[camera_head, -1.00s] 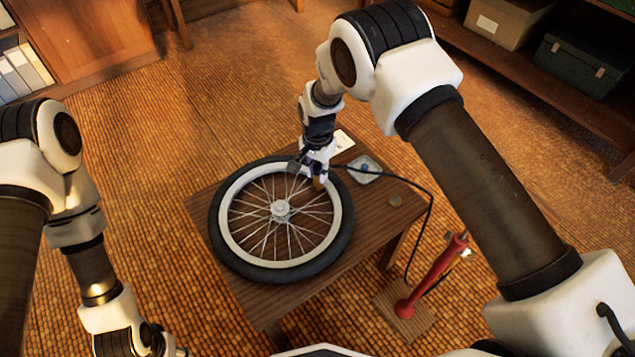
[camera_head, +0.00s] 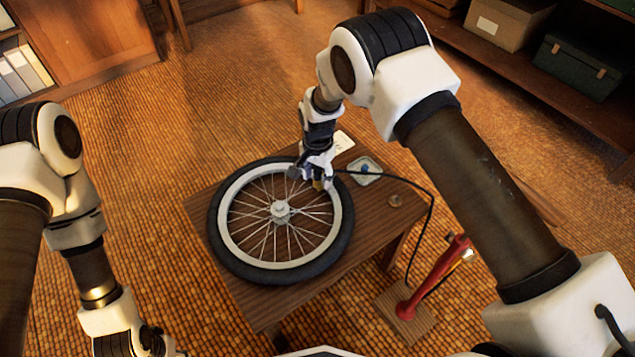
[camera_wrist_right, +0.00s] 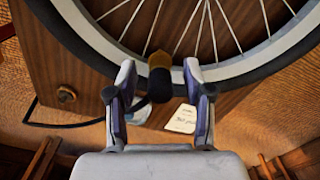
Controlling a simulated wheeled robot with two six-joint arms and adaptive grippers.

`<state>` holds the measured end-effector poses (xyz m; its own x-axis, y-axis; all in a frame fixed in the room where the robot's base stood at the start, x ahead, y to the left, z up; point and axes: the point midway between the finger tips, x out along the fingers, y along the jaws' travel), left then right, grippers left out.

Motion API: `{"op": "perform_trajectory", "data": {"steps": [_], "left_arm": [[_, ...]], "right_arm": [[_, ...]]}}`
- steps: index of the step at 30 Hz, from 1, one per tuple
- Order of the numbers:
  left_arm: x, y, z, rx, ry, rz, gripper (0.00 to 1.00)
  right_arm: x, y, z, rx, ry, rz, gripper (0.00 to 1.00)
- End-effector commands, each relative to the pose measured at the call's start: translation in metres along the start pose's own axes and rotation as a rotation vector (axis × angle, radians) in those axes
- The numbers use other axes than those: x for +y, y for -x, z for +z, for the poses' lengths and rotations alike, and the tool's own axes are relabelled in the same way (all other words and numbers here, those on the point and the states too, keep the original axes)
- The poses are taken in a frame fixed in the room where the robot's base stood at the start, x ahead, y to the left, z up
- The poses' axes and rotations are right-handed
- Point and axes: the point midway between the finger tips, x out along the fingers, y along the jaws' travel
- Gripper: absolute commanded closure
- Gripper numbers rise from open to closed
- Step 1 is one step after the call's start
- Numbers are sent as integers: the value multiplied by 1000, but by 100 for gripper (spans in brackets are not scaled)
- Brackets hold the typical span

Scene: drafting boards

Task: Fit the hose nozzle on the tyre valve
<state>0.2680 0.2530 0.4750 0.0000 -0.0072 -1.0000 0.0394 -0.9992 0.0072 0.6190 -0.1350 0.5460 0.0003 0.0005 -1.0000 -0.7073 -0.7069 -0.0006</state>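The spoked wheel (camera_head: 232,250) with a dark tyre and pale rim lies flat on a small wooden table (camera_head: 345,265). The hose nozzle (camera_wrist_right: 159,82), black with a brass-coloured end, sits at the rim's inner edge in the right wrist view. The tyre valve cannot be made out there; the nozzle covers that spot. My right gripper (camera_wrist_right: 159,66) is open, one finger on each side of the nozzle, with a gap visible on both sides. It is at the wheel's upper right in the head view (camera_head: 319,186). My left gripper (camera_head: 160,350) is low at the left, partly cut off.
A black hose (camera_head: 425,190) runs from the nozzle over the table edge to a red pump (camera_head: 432,278) on the floor. A pale dish (camera_head: 365,170), a white card (camera_head: 343,141) and a small round piece (camera_head: 395,200) lie on the table.

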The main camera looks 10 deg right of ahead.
Motion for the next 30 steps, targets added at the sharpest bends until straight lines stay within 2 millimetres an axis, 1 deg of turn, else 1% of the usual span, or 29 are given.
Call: {"op": "perform_trajectory", "data": {"steps": [4,7,11,15,19,21,24,30], "left_arm": [[0,0,0,0,0,0,60],[0,0,0,0,0,0,60],[0,0,0,0,0,0,60],[0,0,0,0,0,0,60],[0,0,0,0,0,0,60],[0,0,0,0,0,0,60],[0,0,0,0,0,0,60],[0,0,0,0,0,0,60]], "right_arm": [[0,3,0,1,0,0,49],[0,16,-1,2,1,-1,49],[-1,46,-1,3,0,-3,49],[-1,83,-1,3,0,-2,49],[-1,108,-1,2,0,-2,49],[0,115,0,0,0,0,49],[0,120,0,0,0,0,49],[0,120,0,0,0,0,49]]}}
